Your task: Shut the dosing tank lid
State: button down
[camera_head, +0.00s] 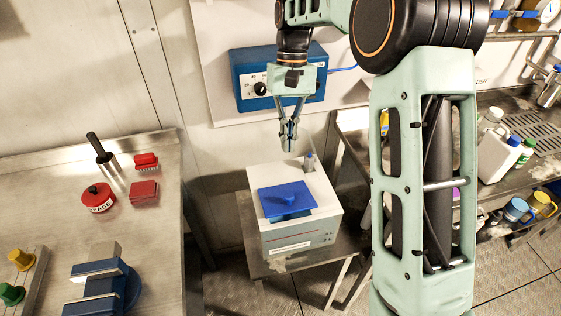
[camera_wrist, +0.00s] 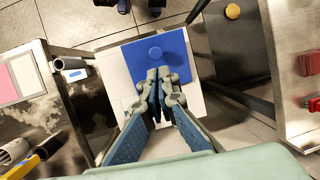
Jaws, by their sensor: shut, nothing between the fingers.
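The dosing tank (camera_head: 300,232) is a white and grey box on a low metal stand. My gripper (camera_head: 288,146) hangs above the back of the tank, apart from the lid. Its fingers (camera_wrist: 160,75) are shut and empty, pointing down, and cover part of the lid in the wrist view.
A blue control box (camera_head: 280,80) is on the wall behind my gripper. A small grey fitting (camera_head: 309,162) stands at the tank's back corner. A steel bench (camera_head: 150,225) with a red tin (camera_head: 98,198) and a blue vise (camera_head: 105,282) is left. Bottles (camera_head: 499,158) stand on the right counter.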

jog(key=r, duration=0.1)
jog(key=p, duration=0.1)
send_near(291, 200)
jog(key=x, duration=0.4)
jog(key=w+x, duration=0.1)
jog(key=x, duration=0.1)
jog(key=shift+a+f, duration=0.3)
jog(key=shift+a, duration=0.05)
jog(key=s+f+t+b, duration=0.1)
jog(key=b, duration=0.1)
jog(key=f+t+b, duration=0.1)
jog(key=b, duration=0.1)
jog(key=shift+s+d+f+b, duration=0.25)
jog(key=shift+s+b, duration=0.1)
jog(key=shift+b, duration=0.05)
jog(key=shift+s+d+f+t, duration=0.1)
jog(key=shift+s+f+t, duration=0.15)
jog(key=shift+t, duration=0.05)
jog(key=shift+r, duration=0.1)
